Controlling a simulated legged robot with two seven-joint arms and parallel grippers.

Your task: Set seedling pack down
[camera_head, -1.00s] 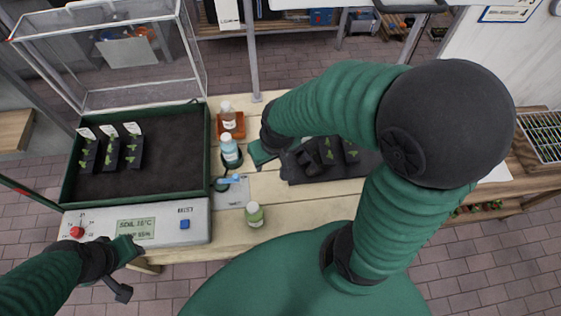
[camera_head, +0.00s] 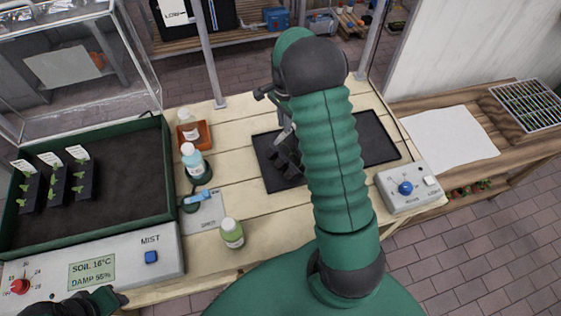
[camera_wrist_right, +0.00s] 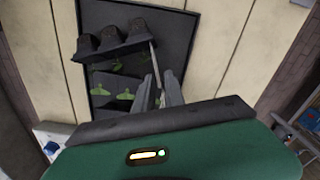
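A row of black seedling pots (camera_head: 285,163) is at the dark tray (camera_head: 381,138) on the table. In the right wrist view the pots (camera_wrist_right: 115,40) show their dark sides, with green seedlings (camera_wrist_right: 123,93) below them over the tray. My right gripper (camera_wrist_right: 158,76) is right beside the pots, its two grey fingers close together. A thin pale strip runs between the fingers and the end of the row. Whether they grip it is unclear. In the head view my right arm hides part of the tray. My left gripper (camera_head: 115,300) is at the lower left, by the control panel.
A soil bed (camera_head: 110,190) holding several labelled seedling packs (camera_head: 55,185) is at left. Bottles (camera_head: 195,162) (camera_head: 232,233) stand mid-table, near a blue-handled tool (camera_head: 197,197). A knob box (camera_head: 407,187) sits right of the tray. Bare planks lie between bottles and tray.

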